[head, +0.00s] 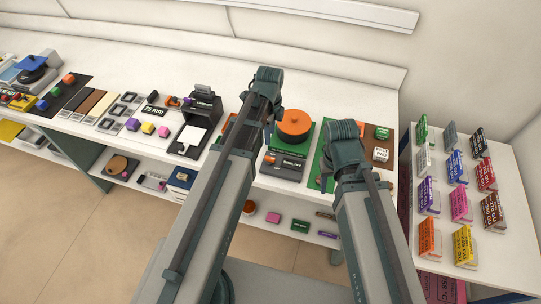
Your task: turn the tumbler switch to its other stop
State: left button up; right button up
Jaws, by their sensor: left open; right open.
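A dark box (283,168) with a white-lettered label, seemingly ending in OFF, stands at the front of the bench, with a small orange part on its upper left. It may carry the tumbler switch; the lever and its stop are too small to tell. My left gripper (268,132) hangs just behind and left of this box, apart from it as far as I can see. My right gripper (329,178) is to the box's right, over a green board. Both are open and look empty; their fingertips are partly hidden by my arms.
An orange round lidded pot (294,125) stands on a green base between my grippers. A dark stand with a white plate (190,141) is to the left. A right-hand table (490,240) holds several coloured cards. A lower shelf (270,224) carries small blocks.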

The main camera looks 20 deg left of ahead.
aim_at(270, 158)
pick_arm(q)
notch_tip(270, 158, down, 13)
jog(key=b, duration=1.2)
grip_shut()
